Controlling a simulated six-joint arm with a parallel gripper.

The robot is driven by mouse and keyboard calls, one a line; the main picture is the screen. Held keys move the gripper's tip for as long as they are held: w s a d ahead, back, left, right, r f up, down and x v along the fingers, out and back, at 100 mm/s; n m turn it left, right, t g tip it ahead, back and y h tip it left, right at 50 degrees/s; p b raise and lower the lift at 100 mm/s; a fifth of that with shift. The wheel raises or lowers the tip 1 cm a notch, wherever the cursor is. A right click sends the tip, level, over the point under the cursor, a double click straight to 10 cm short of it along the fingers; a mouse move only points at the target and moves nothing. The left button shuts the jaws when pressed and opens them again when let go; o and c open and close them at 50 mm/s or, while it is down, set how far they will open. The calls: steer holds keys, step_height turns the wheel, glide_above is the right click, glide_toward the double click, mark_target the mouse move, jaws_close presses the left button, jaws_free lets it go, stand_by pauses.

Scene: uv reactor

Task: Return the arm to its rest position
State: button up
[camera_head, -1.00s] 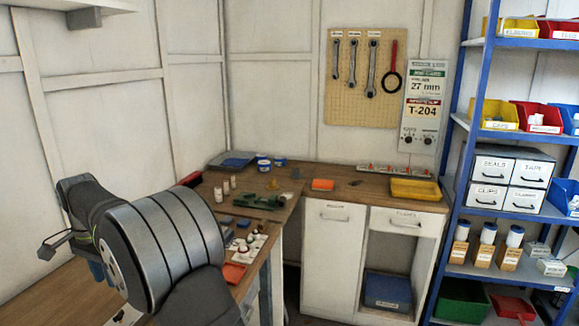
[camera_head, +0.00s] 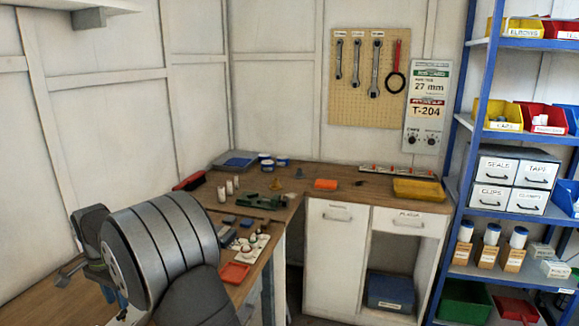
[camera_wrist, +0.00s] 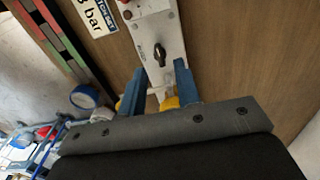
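My gripper (camera_wrist: 158,88) shows at the bottom middle of the wrist view. Its two blue fingers stand apart with a gap between them, and I see nothing clamped. A small yellow thing (camera_wrist: 170,103) shows low between the fingers; I cannot tell whether it is behind them. Beyond the fingertips is a pale metal plate (camera_wrist: 158,48) with a dark knob, set on a brown wooden surface. In the head view my arm fills the lower left, bent over the left bench. My fingers there are mostly hidden behind my arm links.
The corner bench carries a yellow tray (camera_head: 418,189). A blue shelf rack (camera_head: 447,190) stands right. A label (camera_wrist: 97,14) and blue ring (camera_wrist: 84,97) show left in the wrist view.

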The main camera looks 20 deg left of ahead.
mark_target(121, 312)
step_height(121, 312, down, 4)
steer(key=shift+r, duration=0.1)
steer(key=shift+n, duration=0.3)
steer(key=n, duration=0.4)
steer(key=shift+n, duration=0.3)
steer(key=n, duration=0.4)
steer(key=shift+n, duration=0.3)
steer(key=n, duration=0.3)
steer(key=shift+n, duration=2.3)
